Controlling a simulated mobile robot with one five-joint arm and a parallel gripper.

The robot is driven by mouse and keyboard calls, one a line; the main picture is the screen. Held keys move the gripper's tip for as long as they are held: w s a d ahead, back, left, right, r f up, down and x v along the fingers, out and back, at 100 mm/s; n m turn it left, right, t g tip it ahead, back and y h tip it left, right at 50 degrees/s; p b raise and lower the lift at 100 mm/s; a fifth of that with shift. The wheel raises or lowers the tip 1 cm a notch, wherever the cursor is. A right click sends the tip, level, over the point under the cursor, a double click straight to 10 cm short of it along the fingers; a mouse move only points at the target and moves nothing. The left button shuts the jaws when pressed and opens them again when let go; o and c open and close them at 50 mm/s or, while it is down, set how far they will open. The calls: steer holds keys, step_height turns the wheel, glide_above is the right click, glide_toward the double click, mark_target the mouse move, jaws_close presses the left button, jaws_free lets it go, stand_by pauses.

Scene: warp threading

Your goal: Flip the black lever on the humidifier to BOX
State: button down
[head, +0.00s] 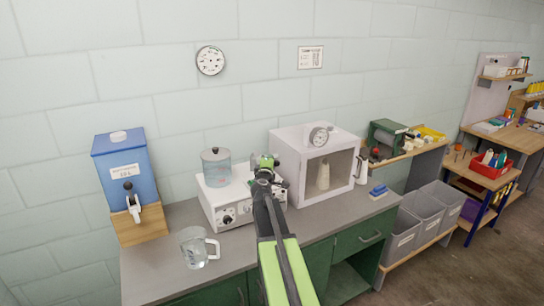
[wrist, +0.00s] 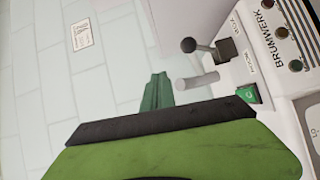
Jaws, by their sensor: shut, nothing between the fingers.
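The humidifier (head: 228,207) is a white box with a clear water tank (head: 216,168) on top, standing on the grey counter. In the wrist view its black lever (wrist: 205,48) has a ball end and comes out of a dark square mount on the white panel, above a pale spout (wrist: 197,82).
A white chamber with a window (head: 290,170) stands right of the humidifier, close to my gripper. A glass jug (head: 195,247) and a blue dispenser (head: 124,165) are at left. In the wrist view a green switch (wrist: 247,94) sits near the spout.

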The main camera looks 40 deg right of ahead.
steer(key=s+a, duration=0.1)
steer(key=s+a+r+p, duration=0.1)
steer(key=s+a+r, duration=0.1)
steer(key=s, duration=0.1)
steer(key=shift+s, duration=0.1)
steer(key=shift+a, duration=0.1)
stand_by(0.3)
steer(key=s+a+f+m+g+y, duration=0.2)
steer(key=s+a+f+m+g, duration=0.2)
steer(key=a+f, duration=0.5)
steer(key=s+a+f+m+g+y, duration=0.35)
steer(key=a+f, duration=0.35)
steer(key=a, duration=0.4)
steer(key=s+a+f+g+y, duration=0.1)
steer(key=s+a+f+y, duration=0.1)
steer(key=s+a, duration=0.2)
steer(key=s+a+f+g+y, duration=0.2)
steer(key=s+a, duration=0.2)
steer(key=a, duration=0.7)
steer(key=s+a+f+m+g+y, duration=0.1)
steer(key=s+a+f+g+y, duration=0.1)
steer(key=s+a, duration=0.2)
steer(key=a, duration=0.3)
steer(key=shift+s+a+f, duration=0.15)
steer(key=shift+s+f, duration=0.2)
